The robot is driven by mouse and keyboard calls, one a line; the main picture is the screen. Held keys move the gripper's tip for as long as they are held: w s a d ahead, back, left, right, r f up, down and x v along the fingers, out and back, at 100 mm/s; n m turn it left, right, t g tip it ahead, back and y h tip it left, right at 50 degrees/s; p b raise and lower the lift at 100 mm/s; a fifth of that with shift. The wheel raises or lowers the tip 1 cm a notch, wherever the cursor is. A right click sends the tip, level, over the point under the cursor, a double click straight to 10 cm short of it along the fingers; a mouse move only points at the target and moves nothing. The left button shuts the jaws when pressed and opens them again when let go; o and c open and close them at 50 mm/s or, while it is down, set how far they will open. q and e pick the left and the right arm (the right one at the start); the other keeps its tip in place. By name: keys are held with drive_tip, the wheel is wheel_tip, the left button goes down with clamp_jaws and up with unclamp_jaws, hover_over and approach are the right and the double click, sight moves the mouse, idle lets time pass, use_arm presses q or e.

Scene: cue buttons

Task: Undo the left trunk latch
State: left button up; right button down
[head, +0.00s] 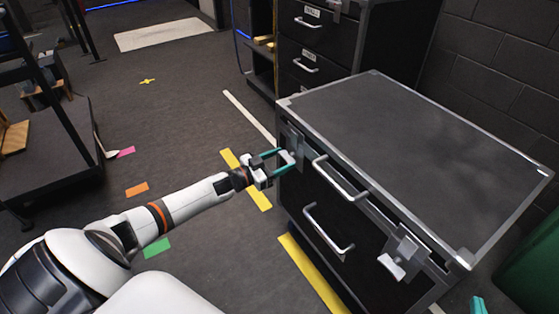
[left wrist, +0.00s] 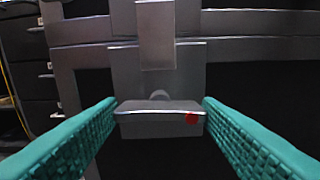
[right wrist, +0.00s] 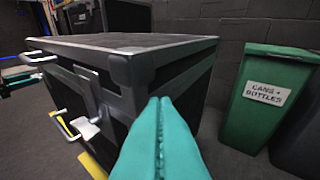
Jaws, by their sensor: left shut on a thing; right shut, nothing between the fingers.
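The black trunk (head: 400,130) with silver metal edges stands at the right in the head view. Its left latch (head: 293,138) is on the front face near the left corner. My left gripper (head: 287,160) is shut on this latch. In the left wrist view the teal fingers sit at both sides of the latch's grey tab (left wrist: 160,122), which has a red dot. A metal strip from the lid hangs just above the tab. The right latch (head: 402,252) also shows in the right wrist view (right wrist: 92,103). My right gripper (right wrist: 160,105) is shut and empty, near the trunk's right corner.
Two silver handles (head: 340,178) stick out of the trunk front between the latches. A drawer cabinet (head: 318,45) stands behind the trunk. A green bin (right wrist: 262,95) stands right of the trunk, near the brick wall. The floor left of the trunk is mostly clear, with coloured tape marks.

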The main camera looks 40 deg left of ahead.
use_arm(q)
drive_tip(key=shift+f+m+b, duration=0.15)
drive_tip(key=shift+m+b, duration=0.6)
drive_tip(key=shift+m, duration=8.05)
use_arm(e)
drive_tip(key=shift+w+a+r+t+y, duration=0.15)
drive_tip(key=shift+r+t+y, duration=0.1)
drive_tip(key=shift+r+t, duration=0.45)
drive_tip(key=shift+w+a+r+t+y, duration=0.2)
drive_tip(key=shift+r+t, duration=0.25)
drive_tip(key=shift+r, duration=0.5)
drive_tip(key=shift+w+a+r+t+y, duration=0.15)
drive_tip(key=shift+r+t+y, duration=0.1)
drive_tip(key=shift+r+t, duration=0.45)
drive_tip(key=shift+r, duration=0.15)
use_arm(q)
drive_tip(key=o, duration=1)
drive_tip(key=shift+s, duration=0.1)
